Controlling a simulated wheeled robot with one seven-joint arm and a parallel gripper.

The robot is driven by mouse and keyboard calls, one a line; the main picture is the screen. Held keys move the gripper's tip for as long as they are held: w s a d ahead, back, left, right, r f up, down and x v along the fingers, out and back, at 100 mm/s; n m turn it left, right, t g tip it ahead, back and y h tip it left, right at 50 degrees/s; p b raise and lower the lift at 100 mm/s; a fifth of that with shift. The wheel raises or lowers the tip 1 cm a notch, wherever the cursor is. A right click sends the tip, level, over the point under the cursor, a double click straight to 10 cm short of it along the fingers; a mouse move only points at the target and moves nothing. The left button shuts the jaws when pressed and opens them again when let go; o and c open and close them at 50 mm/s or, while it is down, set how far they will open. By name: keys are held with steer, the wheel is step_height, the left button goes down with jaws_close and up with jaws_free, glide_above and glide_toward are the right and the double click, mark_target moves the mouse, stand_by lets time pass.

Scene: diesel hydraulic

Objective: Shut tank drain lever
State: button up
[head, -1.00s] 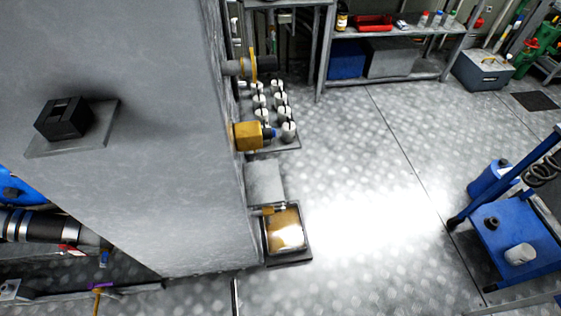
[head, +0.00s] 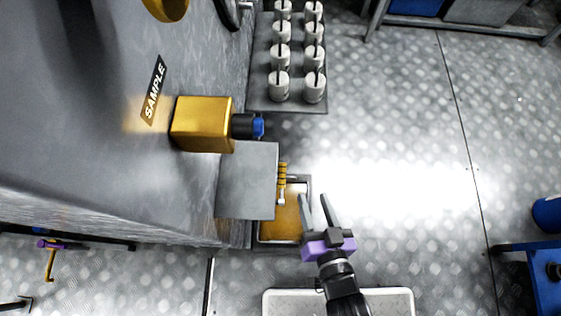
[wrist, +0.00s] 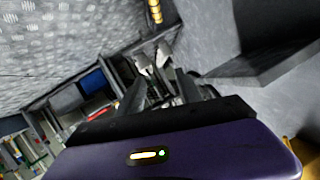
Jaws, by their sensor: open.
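A brass, ribbed fitting (head: 282,175) with a pale tip shows at the right edge of a grey plate on the tank's side. It may be the drain lever; its handle position is not clear. Under it is a tray (head: 262,241) with amber liquid. Brass ribs also show at the top of the wrist view (wrist: 155,11). My gripper (head: 315,198), purple and black, is open and empty. In the head view its fingers appear just right of the fitting and tray, apart from the fitting. A purple-handled brass lever (head: 50,262) shows at the lower left.
The grey tank (head: 90,150) fills the left, with a yellow box (head: 203,124) and a blue-tipped black connector jutting out. The grey plate (head: 247,180) overhangs the tray. White canisters (head: 280,84) stand beyond. Floor to the right is clear; a blue cart (head: 545,285) stands at far right.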

steer(key=b, duration=0.8)
glide_toward(280, 166)
steer(key=shift+y, duration=0.4)
steer(key=w+f, duration=0.3)
steer(key=shift+w+d+f, duration=0.1)
steer(key=shift+w+f, duration=0.05)
steer(key=shift+b+x, duration=1.15)
steer(key=shift+x, duration=2.7)
jaws_close()
